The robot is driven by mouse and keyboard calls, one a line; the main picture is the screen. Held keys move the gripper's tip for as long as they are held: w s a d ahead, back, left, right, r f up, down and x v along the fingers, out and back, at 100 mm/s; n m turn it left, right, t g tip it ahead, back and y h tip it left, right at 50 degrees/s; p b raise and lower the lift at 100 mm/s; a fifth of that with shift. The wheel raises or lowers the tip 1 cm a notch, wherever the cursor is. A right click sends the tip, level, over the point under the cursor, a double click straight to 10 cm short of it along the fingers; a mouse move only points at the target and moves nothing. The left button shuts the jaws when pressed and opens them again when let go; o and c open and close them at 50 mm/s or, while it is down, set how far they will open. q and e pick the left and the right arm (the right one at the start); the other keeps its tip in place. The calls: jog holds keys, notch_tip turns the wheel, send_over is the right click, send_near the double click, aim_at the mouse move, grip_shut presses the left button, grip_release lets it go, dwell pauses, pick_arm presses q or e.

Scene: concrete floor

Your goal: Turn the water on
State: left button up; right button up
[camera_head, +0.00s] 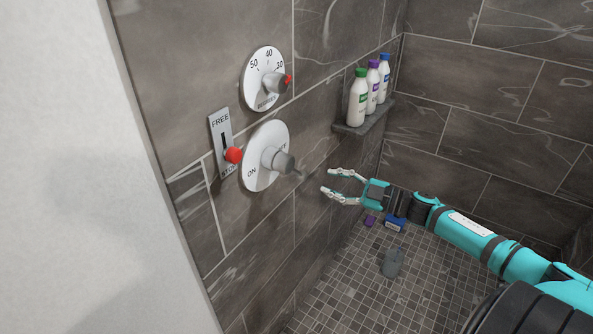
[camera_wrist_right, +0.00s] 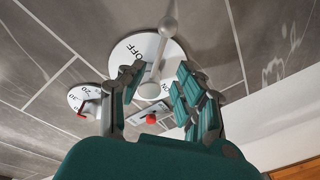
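A round white dial (camera_head: 256,165) marked ON is on the tiled wall, with a grey knob (camera_head: 283,162) at its centre. In the right wrist view the dial (camera_wrist_right: 124,52) shows OFF and ON, and a grey ball-ended lever (camera_wrist_right: 168,27) extends from its centre. My right gripper (camera_head: 324,181) is open and empty, to the right of the knob and apart from it, with its fingers towards the wall. In the wrist view its fingers (camera_wrist_right: 160,76) frame the dial's centre. My left gripper is not in view.
A temperature dial (camera_head: 259,64) is above, and a FREE/STOP slider plate with a red knob (camera_head: 234,155) is at left. Several bottles stand on a corner shelf (camera_head: 352,130). Space between gripper and dial looks clear.

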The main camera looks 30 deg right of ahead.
aim_at(299, 172)
jog(key=p+x, duration=0.2)
jog(key=x, duration=0.7)
jog(key=shift+w+a+r, duration=0.1)
jog(key=shift+w+a, duration=0.05)
jog(key=shift+w, duration=0.15)
jog(key=shift+w+a, duration=0.25)
jog(key=shift+w, duration=0.1)
grip_shut()
